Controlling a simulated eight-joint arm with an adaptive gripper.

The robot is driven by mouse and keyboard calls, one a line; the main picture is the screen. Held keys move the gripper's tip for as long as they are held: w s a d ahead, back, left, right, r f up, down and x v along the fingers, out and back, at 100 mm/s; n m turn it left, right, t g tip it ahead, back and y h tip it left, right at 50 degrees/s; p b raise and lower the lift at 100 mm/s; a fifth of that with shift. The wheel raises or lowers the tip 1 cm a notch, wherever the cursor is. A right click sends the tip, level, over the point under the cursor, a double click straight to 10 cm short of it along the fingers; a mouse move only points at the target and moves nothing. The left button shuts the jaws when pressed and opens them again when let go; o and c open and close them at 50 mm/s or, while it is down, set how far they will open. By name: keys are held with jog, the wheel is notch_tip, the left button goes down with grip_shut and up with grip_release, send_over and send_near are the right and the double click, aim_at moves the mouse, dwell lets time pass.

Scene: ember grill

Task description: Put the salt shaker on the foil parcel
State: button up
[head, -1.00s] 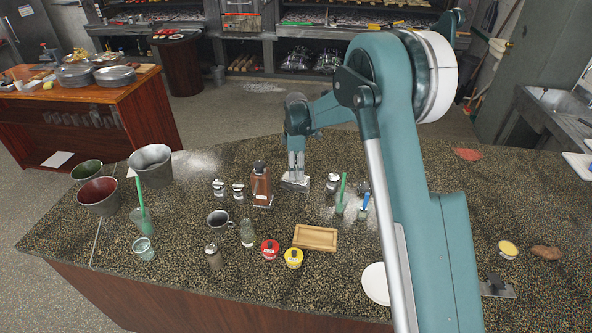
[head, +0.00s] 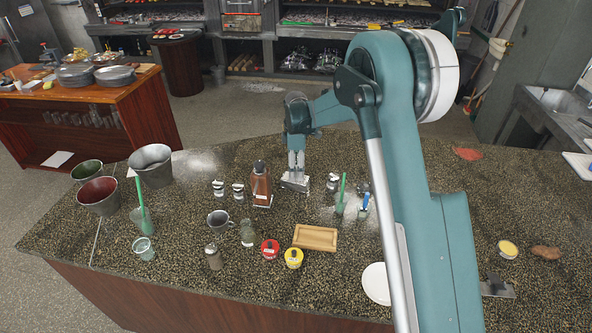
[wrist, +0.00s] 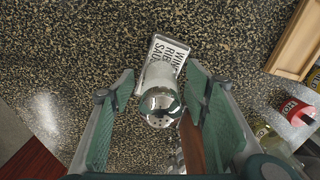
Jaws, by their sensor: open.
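The salt shaker (wrist: 160,101), clear with a domed, pierced metal cap, is between my fingers in the wrist view. The foil parcel (wrist: 178,48) seems to be the flat silver-edged rectangle with dark print under it. The shaker looks upright with its base over the parcel; the contact is hidden by its cap. My gripper (wrist: 158,112) is open, one finger on each side of the shaker, with gaps visible. In the head view my gripper (head: 296,165) is low over the parcel (head: 295,184), and the shaker cannot be made out there.
Another small shaker (head: 333,183) stands to the right, near green-handled and blue-handled items.

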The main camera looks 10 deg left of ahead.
notch_tip(320, 180, up, 12)
jog(key=shift+f, duration=0.15)
dwell(0.4)
dwell(0.5)
jog(key=shift+d, duration=0.1)
jog(key=shift+s+d+r, duration=0.15)
jog(key=shift+d+r, duration=0.05)
jog(key=shift+r, duration=0.1)
jog(key=s+d+r+m+t, duration=0.2)
jog(key=s+d+r+m, duration=0.3)
jog(key=s+d+r, duration=0.5)
jog(key=s+d+r+m+t, duration=0.1)
jog(key=s+d+r+m, duration=0.5)
jog(key=s+d, duration=0.5)
jog(key=s+d+f+m+t, duration=0.1)
jog(key=s+d+m, duration=0.2)
jog(key=s+d, duration=0.2)
jog(key=s+d+f+m+t, duration=0.1)
jog(key=s+d, duration=0.4)
jog(key=s, duration=0.7)
jog(key=s+d+f+m+t, duration=0.2)
jog(key=s+d+m, duration=0.3)
jog(key=s, duration=0.4)
jog(key=shift+s+d+f, duration=0.25)
jog(key=shift+d+f, duration=0.05)
